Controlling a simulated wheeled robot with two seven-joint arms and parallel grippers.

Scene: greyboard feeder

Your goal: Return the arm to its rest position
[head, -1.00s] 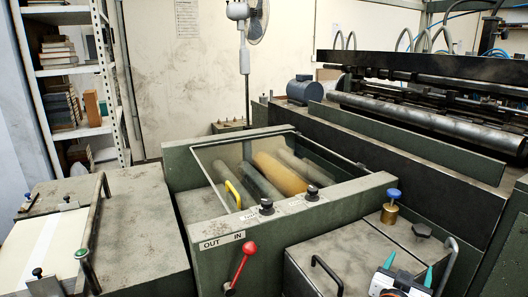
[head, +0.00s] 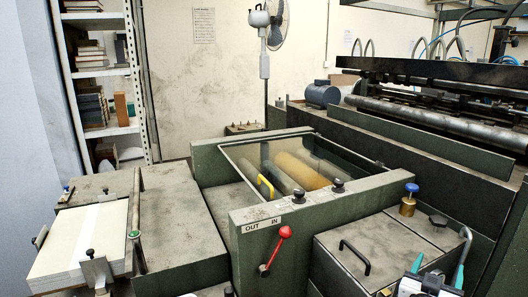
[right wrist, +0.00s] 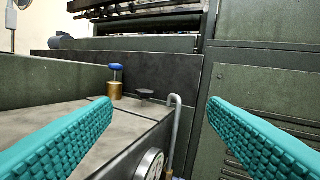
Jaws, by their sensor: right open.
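My right gripper (head: 438,268) is at the bottom right of the head view, beside the feeder's lower cover. Its two teal fingers are apart, with nothing between them. In the right wrist view the open fingers (right wrist: 158,106) frame a grey bent handle (right wrist: 174,125) and a dark knob (right wrist: 146,94), which lie beyond them. I see no contact with the machine. My left gripper is out of view.
A blue-topped brass knob (head: 408,200) stands near my right gripper. A pale board stack (head: 75,240) lies at left.

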